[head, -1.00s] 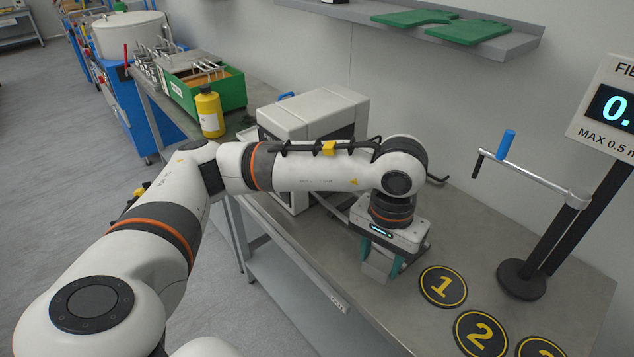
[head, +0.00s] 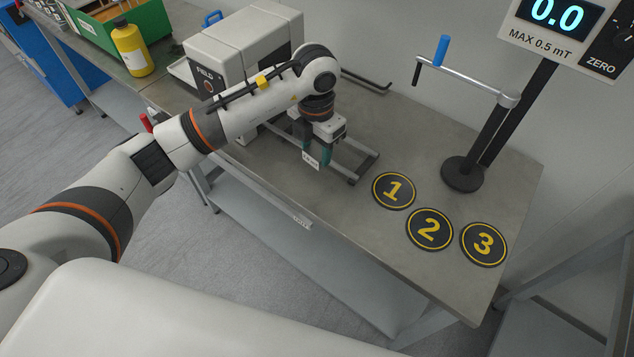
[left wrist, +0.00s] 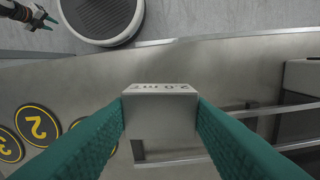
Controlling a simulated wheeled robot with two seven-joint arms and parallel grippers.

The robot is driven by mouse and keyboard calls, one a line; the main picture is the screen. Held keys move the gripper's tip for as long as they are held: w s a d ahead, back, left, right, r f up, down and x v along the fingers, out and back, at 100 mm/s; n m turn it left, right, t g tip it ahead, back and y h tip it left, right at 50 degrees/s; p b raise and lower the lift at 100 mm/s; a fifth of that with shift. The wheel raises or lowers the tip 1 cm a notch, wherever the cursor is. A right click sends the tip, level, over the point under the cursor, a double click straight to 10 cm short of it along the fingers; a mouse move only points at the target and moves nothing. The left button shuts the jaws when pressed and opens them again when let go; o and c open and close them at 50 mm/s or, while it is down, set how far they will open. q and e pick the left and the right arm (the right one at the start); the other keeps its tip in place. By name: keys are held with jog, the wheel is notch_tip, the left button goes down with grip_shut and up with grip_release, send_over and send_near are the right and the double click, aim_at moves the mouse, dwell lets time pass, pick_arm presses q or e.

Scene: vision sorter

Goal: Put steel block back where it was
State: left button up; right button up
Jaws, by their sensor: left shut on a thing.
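My left gripper (head: 318,153) is shut on the steel block (head: 310,161), above the table beside the grey-white machine marked FIELD (head: 215,70). In the left wrist view the block (left wrist: 160,114) sits between the teal fingers, its top edge reading "2.0 mT" upside down. Three round black discs lie on the table, marked 1 (head: 380,198), 2 (head: 414,238) and 3 (head: 470,252); all are bare. My right gripper (left wrist: 48,20) shows small in a corner of the left wrist view; its opening is too small to judge.
Metal rails (head: 362,168) extend from the machine near the block. A black post (head: 480,150) with a crank arm and blue handle (head: 441,50) stands behind the discs. A meter (head: 565,30) reads 0.0. A yellow bottle (head: 131,50) stands by a green crate (head: 95,22).

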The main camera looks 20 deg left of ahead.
pick_arm(q)
jog(key=shift+d+f+n, duration=0.1)
jog(key=shift+n, duration=0.3)
notch_tip(320, 180, down, 10)
jog(key=shift+r+p, duration=0.2)
jog(key=shift+p, duration=0.75)
jog(key=shift+w+f, duration=0.1)
jog(key=shift+f, duration=0.1)
jog(key=shift+f, duration=0.1)
jog(key=o, duration=1.4)
jog(key=shift+c, duration=0.2)
jog(key=shift+r, duration=0.25)
notch_tip(320, 180, up, 12)
jog(key=shift+f+b, duration=0.15)
jog(key=shift+b, duration=1.05)
